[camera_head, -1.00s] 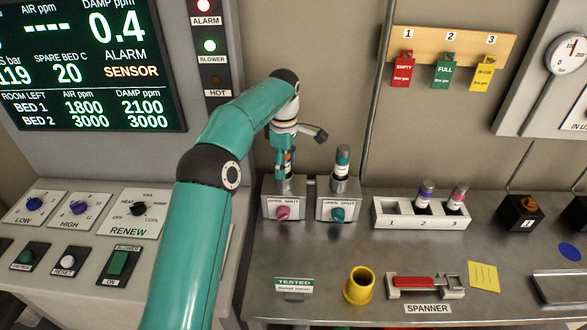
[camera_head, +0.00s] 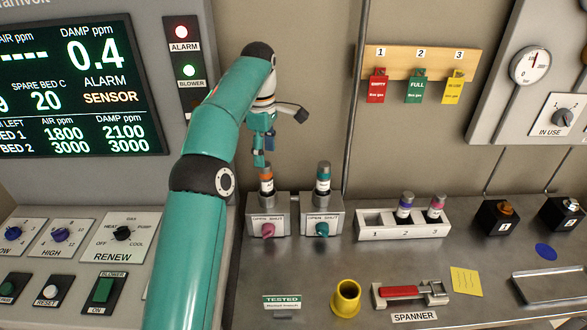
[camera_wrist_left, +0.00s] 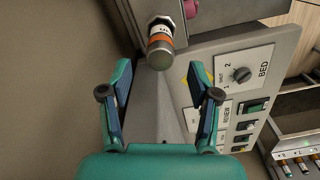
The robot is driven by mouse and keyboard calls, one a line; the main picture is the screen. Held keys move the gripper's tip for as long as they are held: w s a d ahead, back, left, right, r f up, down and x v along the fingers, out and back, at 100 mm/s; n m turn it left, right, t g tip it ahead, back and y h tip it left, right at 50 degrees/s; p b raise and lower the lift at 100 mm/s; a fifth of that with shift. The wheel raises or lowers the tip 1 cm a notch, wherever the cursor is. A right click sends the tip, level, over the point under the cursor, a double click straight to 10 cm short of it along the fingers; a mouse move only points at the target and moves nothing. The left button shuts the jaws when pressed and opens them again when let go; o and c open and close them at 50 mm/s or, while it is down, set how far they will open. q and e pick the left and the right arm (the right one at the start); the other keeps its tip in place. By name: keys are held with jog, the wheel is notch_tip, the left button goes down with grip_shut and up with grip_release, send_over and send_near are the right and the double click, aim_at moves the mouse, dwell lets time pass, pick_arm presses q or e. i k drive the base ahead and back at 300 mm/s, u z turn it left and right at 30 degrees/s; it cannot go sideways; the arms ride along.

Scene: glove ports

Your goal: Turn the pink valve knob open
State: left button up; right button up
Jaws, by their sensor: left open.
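The pink valve knob (camera_head: 267,230) is on the front of the left metal block (camera_head: 282,212), under an OPEN SHUT label. Its exact pointing is too small to tell. An orange-banded cylinder (camera_head: 266,181) stands upright on that block. My left gripper (camera_head: 259,156) is just above the cylinder's top, seen edge-on in the head view. In the left wrist view my left gripper (camera_wrist_left: 169,82) is open with nothing between its fingers. There the orange-banded cylinder (camera_wrist_left: 160,46) is beyond the fingertips, and part of the pink knob (camera_wrist_left: 192,9) shows at the top edge. My right gripper is not in view.
A twin block with a teal knob (camera_head: 321,229) and a teal-banded cylinder (camera_head: 323,180) stands close on the right. Further right is a white rack (camera_head: 375,232) with two bottles.

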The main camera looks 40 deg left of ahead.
aim_at(268, 229)
jog(key=z, duration=0.05)
jog(key=k, duration=1.5)
